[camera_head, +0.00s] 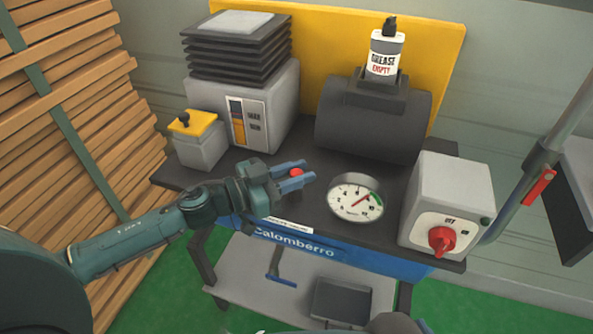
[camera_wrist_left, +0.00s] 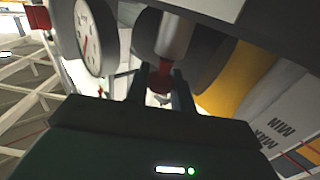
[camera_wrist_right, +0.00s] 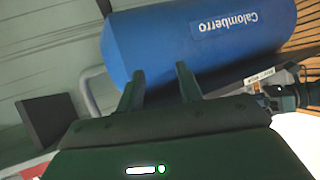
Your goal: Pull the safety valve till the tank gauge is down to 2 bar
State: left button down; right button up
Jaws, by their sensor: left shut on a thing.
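In the right wrist view my right gripper (camera_wrist_right: 160,82) is open and empty, in front of the blue tank (camera_wrist_right: 205,45).
A grey switch box (camera_head: 450,190) with a red rotary knob (camera_head: 442,240) stands right of the gauge. A yellow-lidded box (camera_head: 198,140) stands at left. Stacked wooden slats (camera_head: 60,90) fill the left side.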

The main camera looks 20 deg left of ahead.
pick_arm(q)
jog(key=shift+r+p, duration=0.35)
jog(key=shift+r, duration=0.3)
jog(key=c, duration=1.3)
grip_release()
jog(key=shift+o, duration=0.2)
pick_arm(e)
jog(key=shift+s+d+r, duration=0.1)
jog(key=shift+r, duration=0.3)
pick_arm(q)
jog(key=shift+s+a+f, duration=0.1)
